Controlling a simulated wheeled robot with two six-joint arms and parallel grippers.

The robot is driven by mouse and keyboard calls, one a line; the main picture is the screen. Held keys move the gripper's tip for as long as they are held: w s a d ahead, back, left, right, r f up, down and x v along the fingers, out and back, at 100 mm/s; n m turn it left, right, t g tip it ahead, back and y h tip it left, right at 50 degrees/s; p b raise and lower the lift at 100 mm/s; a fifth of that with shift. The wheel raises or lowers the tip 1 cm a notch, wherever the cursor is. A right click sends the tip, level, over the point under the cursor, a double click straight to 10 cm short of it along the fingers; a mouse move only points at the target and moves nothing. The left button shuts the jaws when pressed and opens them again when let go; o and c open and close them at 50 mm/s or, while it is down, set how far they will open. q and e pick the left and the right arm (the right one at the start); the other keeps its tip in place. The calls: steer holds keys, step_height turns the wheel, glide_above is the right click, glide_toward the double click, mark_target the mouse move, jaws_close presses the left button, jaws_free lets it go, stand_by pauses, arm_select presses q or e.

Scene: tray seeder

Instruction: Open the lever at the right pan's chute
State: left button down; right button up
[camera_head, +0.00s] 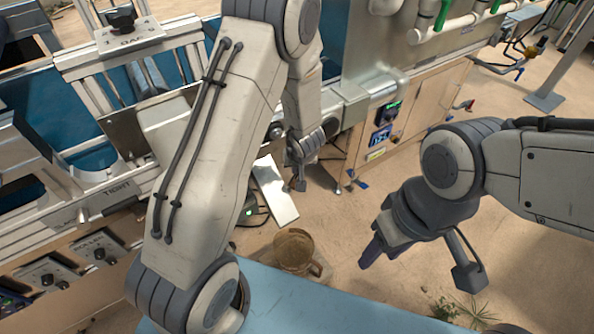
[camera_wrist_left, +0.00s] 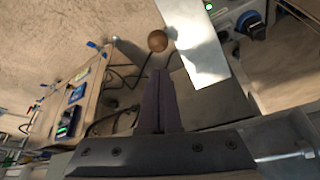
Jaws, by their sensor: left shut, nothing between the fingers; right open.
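The lever's round brown knob (camera_wrist_left: 158,41) shows in the left wrist view beside the white chute plate (camera_wrist_left: 195,45), just ahead of my left fingers. In the head view the chute plate (camera_head: 276,195) slopes down beside the machine; I cannot make out the knob there. My left gripper (camera_head: 299,178) hangs to the right of this plate. Its dark fingers also show in the left wrist view (camera_wrist_left: 164,90), shut together, empty and apart from the knob. My right gripper (camera_head: 371,248) is open and empty, well to the right of the chute.
A brown translucent container (camera_head: 294,251) stands below the chute end. A blue surface (camera_head: 320,305) lies along the front. The wooden cabinet with a control box (camera_head: 389,111) stands behind on the right. Bare sandy floor (camera_head: 350,215) lies between the grippers. Cables lie near the chute.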

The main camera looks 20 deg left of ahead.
mark_target(292, 188)
arm_select(q)
steer(key=b+x, duration=0.2)
steer(key=x, duration=0.4)
steer(key=shift+f+b, duration=0.25)
steer(key=shift+b, duration=0.05)
arm_select(e)
step_height(292, 188, down, 3)
steer(key=shift+f, duration=0.2)
arm_select(q)
steer(key=shift+w, duration=0.1)
